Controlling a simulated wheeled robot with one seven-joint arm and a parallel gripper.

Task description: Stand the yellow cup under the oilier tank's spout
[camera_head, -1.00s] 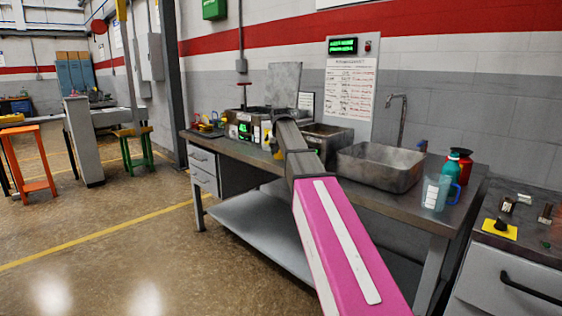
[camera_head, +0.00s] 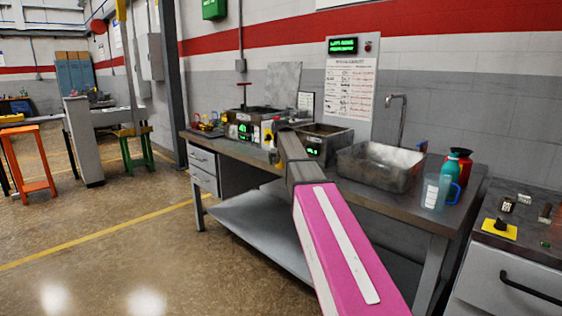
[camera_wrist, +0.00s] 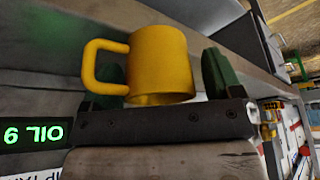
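The yellow cup (camera_wrist: 160,62) shows large in the wrist view, with its handle pointing left. My gripper (camera_wrist: 160,85) has its dark green fingers apart, one on each side of the cup. A narrow gap shows between the cup and the right finger; contact on the left is hidden by the handle. The wrist picture is upside down. One tank's green display (camera_wrist: 32,134), reading OIL and a digit, is at its left. In the head view two tanks with green displays, a left tank (camera_head: 245,131) and a right tank (camera_head: 330,146), stand on the bench. My arm hides the gripper there.
A metal sink basin (camera_head: 375,170) is right of the tanks. A clear blue-handled jug (camera_head: 433,194) and a teal bottle (camera_head: 451,171) stand at the bench's (camera_head: 415,208) right end. A side cabinet (camera_head: 515,265) is at the far right. Floor in front is clear.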

